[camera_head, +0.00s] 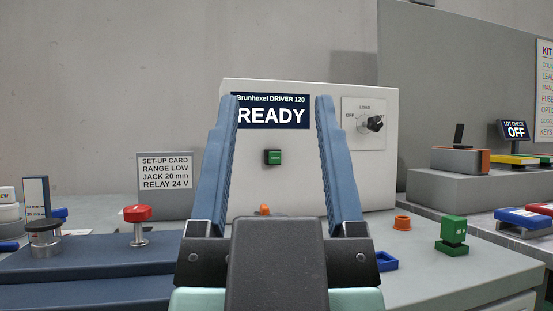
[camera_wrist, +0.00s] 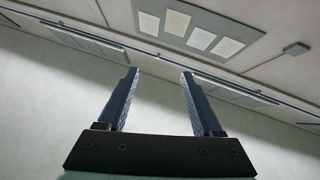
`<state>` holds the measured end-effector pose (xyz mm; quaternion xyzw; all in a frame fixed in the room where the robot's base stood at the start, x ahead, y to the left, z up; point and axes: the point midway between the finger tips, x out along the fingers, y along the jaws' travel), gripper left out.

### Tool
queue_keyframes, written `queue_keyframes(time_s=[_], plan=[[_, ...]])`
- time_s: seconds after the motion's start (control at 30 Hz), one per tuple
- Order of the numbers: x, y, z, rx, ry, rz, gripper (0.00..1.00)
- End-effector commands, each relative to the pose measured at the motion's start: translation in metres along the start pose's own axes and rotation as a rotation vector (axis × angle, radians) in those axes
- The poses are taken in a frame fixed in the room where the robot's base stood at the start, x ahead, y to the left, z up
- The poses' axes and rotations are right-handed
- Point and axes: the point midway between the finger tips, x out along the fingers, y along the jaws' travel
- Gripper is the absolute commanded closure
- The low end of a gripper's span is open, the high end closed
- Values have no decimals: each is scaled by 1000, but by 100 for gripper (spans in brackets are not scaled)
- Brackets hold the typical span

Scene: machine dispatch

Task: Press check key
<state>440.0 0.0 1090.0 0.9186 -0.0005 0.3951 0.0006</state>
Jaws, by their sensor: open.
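A white machine (camera_head: 225,120) labelled Brunhexel DRIVER 120 stands ahead in the head view, its display (camera_head: 272,117) reading READY. A small green square key (camera_head: 273,157) with lettering too small to read sits on its front, below the display. My gripper (camera_head: 276,98) is open and empty. In the head view its two blue fingers frame the key and display, with the key visible between them. The wrist view shows the open fingers (camera_wrist: 159,72) against a wall and ceiling; neither key nor machine is in that view.
A rotary knob (camera_head: 375,124) is on the machine's right side. A set-up card (camera_head: 164,171) stands at left. A small display (camera_head: 515,130) at right reads LOT CHECK OFF.

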Motion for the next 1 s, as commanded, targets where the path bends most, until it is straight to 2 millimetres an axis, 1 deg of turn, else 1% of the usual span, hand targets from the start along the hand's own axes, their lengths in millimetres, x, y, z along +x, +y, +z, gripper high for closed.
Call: queue_keyframes(time_s=[0.03, 0.33, 0.37, 1.0], plan=[[0, 0, 0, 0, 0, 0, 44], [0, 0, 0, 0, 0, 0, 98], [0, 0, 0, 0, 0, 0, 100], [0, 0, 0, 0, 0, 0, 100]])
